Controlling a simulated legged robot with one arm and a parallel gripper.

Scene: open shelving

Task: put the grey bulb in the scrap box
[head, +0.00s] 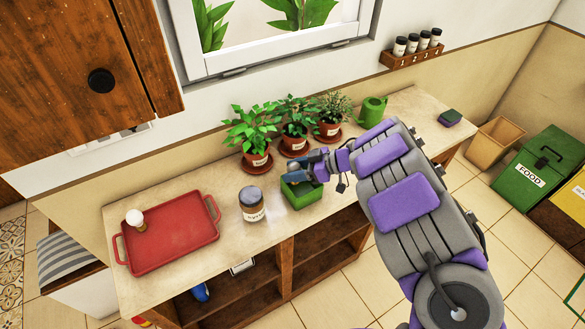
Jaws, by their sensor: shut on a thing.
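My gripper (297,178) is at the end of my arm, low over a small open green box (302,197) on the counter. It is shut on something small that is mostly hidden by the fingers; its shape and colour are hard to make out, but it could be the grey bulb. Whether it touches the box inside cannot be told. A bulb with a whitish globe and a brassy base (135,219) stands on the red tray (185,240) at the left. No label reading scrap is legible on the green box.
A labelled jar (252,204) stands just left of the green box. Potted plants (257,158) line the wall behind my gripper, with a green watering can (372,111) to their right. Bins, including a green FOOD bin (540,168), stand on the floor at right. Counter between tray and jar is clear.

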